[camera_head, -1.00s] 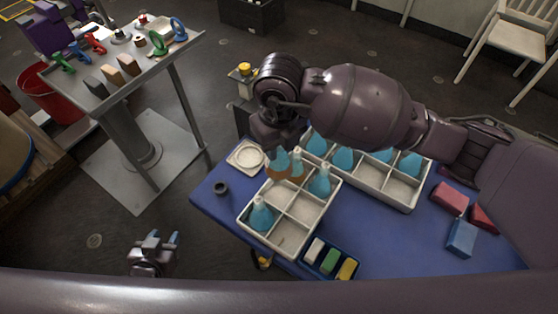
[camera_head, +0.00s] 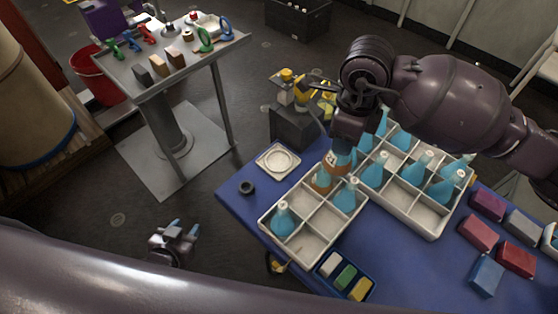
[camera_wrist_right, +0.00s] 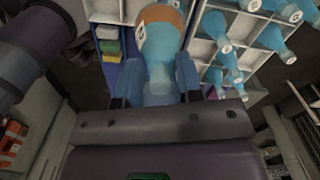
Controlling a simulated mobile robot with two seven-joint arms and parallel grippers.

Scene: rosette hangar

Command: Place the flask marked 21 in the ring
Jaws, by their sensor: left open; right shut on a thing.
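My right gripper (camera_head: 346,136) is shut on a blue flask (camera_head: 345,155) with an orange-brown lower part, held upright over the back of the smaller white crate (camera_head: 302,249). The right wrist view shows this flask (camera_wrist_right: 160,55) between the fingers, with a white label whose number I cannot read clearly. A square white plate with a round ring (camera_head: 278,161) lies at the table's back left corner, empty, left of the held flask. My left gripper (camera_head: 183,228) is open and empty, off the table's left side.
A larger white crate (camera_head: 427,221) holds several blue flasks. The small crate also holds blue flasks (camera_head: 283,219). A small dark ring-like thing (camera_head: 247,187) lies at the table's left edge. A block tray (camera_head: 345,277) and loose blocks (camera_head: 486,275) lie in front and right.

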